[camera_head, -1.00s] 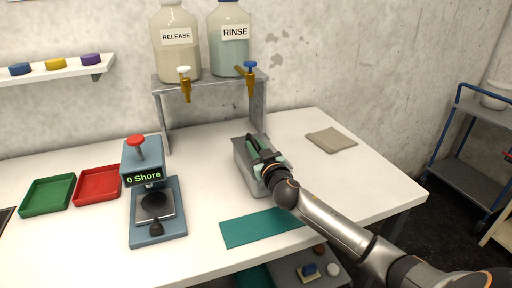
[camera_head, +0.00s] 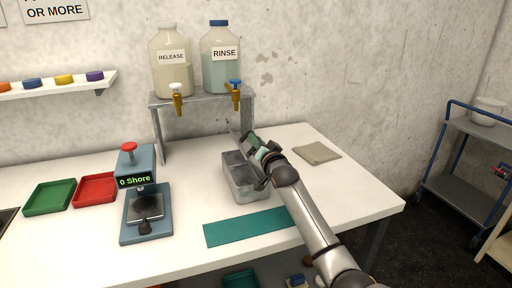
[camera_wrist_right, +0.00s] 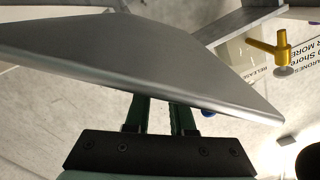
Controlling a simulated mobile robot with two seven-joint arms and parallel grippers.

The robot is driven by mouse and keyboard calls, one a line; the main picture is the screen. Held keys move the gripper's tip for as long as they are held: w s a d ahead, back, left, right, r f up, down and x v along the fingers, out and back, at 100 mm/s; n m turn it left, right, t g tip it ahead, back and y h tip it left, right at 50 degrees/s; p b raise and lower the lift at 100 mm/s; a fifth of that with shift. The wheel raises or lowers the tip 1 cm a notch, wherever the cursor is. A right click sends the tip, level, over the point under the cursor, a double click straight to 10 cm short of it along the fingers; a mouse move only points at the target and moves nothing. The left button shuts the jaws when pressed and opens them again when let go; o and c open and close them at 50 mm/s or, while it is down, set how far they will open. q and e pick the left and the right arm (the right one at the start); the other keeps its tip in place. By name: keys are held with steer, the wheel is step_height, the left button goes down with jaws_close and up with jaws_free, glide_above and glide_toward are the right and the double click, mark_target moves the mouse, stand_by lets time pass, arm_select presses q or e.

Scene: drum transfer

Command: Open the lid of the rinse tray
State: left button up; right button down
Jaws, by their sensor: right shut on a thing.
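The rinse tray (camera_head: 238,186) is a grey metal box on the white table, below the rinse bottle. My left gripper is not in view.
A stand (camera_head: 203,98) behind the tray holds the release bottle (camera_head: 174,75) and the rinse bottle (camera_head: 221,72), with taps in front. A teal mat (camera_head: 250,227) lies in front of the tray. A folded cloth (camera_head: 317,153) lies right; a gauge (camera_head: 145,210) stands left.

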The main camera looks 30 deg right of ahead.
steer(key=shift+s+d+r+m, duration=0.1)
steer(key=shift+d+r+m, duration=0.05)
steer(key=shift+d+m, duration=0.35)
arm_select(q)
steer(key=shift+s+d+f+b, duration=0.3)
steer(key=shift+b, duration=0.15)
arm_select(e)
steer(key=s+d+f+m, duration=0.2)
steer(key=d+f+m, duration=0.1)
steer(key=d+m, duration=0.4)
steer(key=shift+d+m, duration=0.3)
steer(key=shift+m, duration=1.6)
steer(key=shift+f, duration=0.1)
